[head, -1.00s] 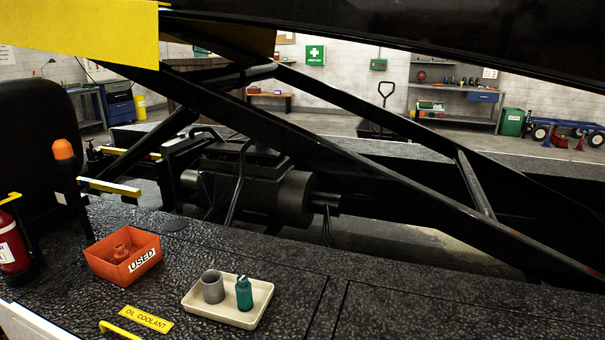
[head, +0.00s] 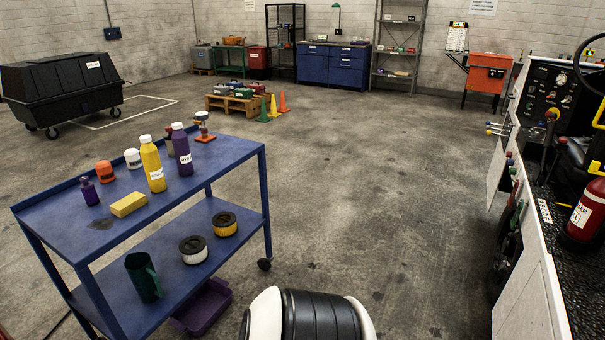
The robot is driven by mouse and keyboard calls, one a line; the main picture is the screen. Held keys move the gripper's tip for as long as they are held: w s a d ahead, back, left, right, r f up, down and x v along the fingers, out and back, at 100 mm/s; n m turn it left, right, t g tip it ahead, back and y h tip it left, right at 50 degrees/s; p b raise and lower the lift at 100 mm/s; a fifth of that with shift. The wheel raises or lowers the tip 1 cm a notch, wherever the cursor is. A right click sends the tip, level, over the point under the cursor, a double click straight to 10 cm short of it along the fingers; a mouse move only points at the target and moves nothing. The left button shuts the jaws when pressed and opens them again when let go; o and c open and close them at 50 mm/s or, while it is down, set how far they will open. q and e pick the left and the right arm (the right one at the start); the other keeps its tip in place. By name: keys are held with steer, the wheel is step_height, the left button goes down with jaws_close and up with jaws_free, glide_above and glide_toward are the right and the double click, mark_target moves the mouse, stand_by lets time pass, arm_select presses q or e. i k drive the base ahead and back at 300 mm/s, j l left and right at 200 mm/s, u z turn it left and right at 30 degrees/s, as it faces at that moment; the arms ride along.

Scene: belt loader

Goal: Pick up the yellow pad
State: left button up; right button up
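The yellow pad (head: 129,204) is a small block lying flat on the top shelf of a blue cart (head: 215,160), near its front edge at the left of the head view. A dark stain is on the shelf to its left. Behind it stand a yellow bottle (head: 153,168) and a purple bottle (head: 182,155). A small purple bottle (head: 89,191) stands to its left. Neither gripper shows. A white and black part of my own arm shows at the bottom middle.
An orange-lidded jar (head: 105,171) and a white-lidded jar (head: 133,158) share the top shelf. The lower shelf holds a green jug (head: 144,277) and two round filters. The floor right of the cart is clear up to the loader (head: 525,260).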

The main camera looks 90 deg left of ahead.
mark_target(129, 204)
steer(key=u, duration=3.9)
